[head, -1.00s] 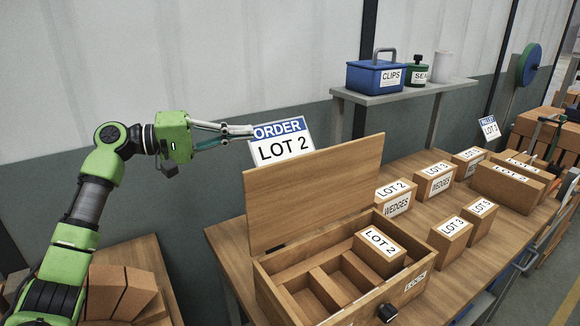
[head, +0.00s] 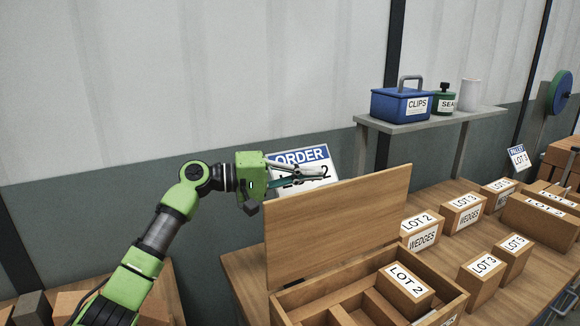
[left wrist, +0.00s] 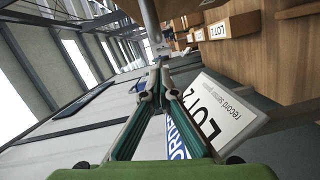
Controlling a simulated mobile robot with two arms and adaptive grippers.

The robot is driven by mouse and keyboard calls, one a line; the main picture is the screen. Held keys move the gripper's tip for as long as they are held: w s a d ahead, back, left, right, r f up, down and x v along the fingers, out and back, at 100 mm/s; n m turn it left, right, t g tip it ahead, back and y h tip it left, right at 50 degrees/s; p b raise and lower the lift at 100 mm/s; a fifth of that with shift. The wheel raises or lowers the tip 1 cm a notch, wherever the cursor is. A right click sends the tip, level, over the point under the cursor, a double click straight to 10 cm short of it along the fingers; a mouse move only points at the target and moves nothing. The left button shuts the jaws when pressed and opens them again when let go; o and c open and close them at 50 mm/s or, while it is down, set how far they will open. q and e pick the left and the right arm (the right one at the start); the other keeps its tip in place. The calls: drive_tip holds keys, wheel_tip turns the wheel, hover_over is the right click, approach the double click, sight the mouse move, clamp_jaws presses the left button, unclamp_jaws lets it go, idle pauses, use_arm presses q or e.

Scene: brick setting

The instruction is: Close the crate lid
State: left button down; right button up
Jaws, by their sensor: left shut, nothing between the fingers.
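The wooden crate (head: 452,306) stands on the bench with its lid (head: 340,222) open, raised nearly upright along the back edge. A box labelled LOT 2 (head: 407,294) sits in the crate's right part; the other compartments in view look empty. My left gripper (head: 322,171) is shut and empty. It is level with the top of the lid, on its back side, and overlaps the order sign in the picture. I cannot tell whether it touches the lid. The left wrist view shows the closed fingers (left wrist: 157,85) too. My right gripper is not in view.
The order sign (head: 315,155) stands behind the lid and fills much of the left wrist view (left wrist: 222,112). Several labelled boxes (head: 481,276) stand on the bench (head: 508,303) to the right. A shelf (head: 425,121) behind holds a blue clips box (head: 400,104).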

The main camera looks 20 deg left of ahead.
use_arm(q)
drive_tip(key=shift+s+d+f+p, duration=0.2)
drive_tip(key=shift+s+d, duration=0.35)
drive_tip(key=shift+s+d+f+p, duration=0.15)
drive_tip(key=shift+s+d, duration=0.35)
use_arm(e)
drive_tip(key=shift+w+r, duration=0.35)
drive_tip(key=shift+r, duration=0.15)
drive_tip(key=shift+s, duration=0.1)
